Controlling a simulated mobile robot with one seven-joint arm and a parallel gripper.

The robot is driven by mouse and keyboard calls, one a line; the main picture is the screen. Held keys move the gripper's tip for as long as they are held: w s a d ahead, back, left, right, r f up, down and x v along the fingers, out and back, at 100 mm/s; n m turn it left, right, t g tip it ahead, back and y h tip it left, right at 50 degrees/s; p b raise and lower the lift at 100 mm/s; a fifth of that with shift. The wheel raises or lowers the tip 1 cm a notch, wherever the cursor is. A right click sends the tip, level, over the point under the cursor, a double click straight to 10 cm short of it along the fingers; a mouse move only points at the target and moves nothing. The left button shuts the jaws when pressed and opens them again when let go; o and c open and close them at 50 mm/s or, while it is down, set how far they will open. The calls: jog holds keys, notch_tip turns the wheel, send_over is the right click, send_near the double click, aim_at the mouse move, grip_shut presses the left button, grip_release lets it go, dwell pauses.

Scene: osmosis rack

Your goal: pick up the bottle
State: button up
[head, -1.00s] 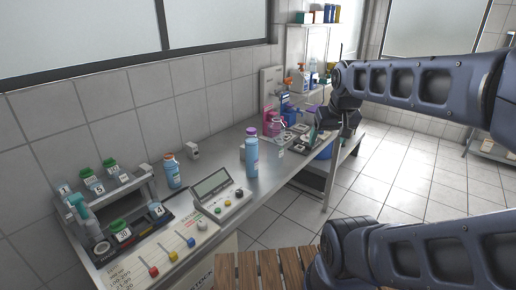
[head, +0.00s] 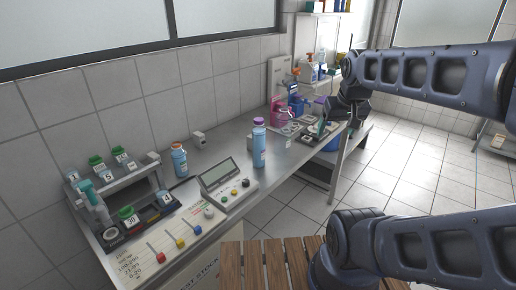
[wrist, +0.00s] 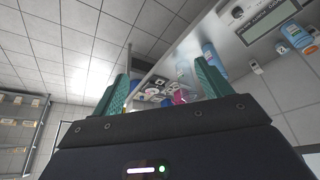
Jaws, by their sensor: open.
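A light-blue bottle with a purple cap (head: 259,145) stands upright on the steel bench, behind the console in the head view. A second blue bottle with an orange cap (head: 179,161) stands nearer the wall, left of it. My gripper (head: 322,126) is over the bench's far part, to the right of the purple-capped bottle and apart from it; its fingers are small and partly hidden there. In the wrist view my gripper (wrist: 164,82) shows two teal fingers spread apart with nothing held. Blue bottles show tilted beyond the right finger, one close to it (wrist: 210,54).
A console with a display (head: 220,173) and a labelled rack of green-capped jars (head: 122,188) fill the bench's near left. Spray bottles and a pink container (head: 281,108) stand at the far end. A wooden slatted surface (head: 270,265) lies in front. Tiled floor is open at right.

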jog(key=shift+o, duration=0.4)
jog(key=shift+w, duration=0.1)
jog(key=n, duration=0.2)
send_over(261, 120)
jog(key=s, duration=0.3)
notch_tip(261, 120, down, 7)
jog(key=shift+y, duration=0.4)
jog(key=x, duration=0.5)
jog(key=shift+w+f, duration=0.15)
jog(key=shift+w, duration=0.1)
jog(key=shift+x, duration=2.55)
jog(key=shift+a, duration=0.15)
jog(key=c, duration=1.7)
grip_shut()
jog(key=shift+w, duration=0.1)
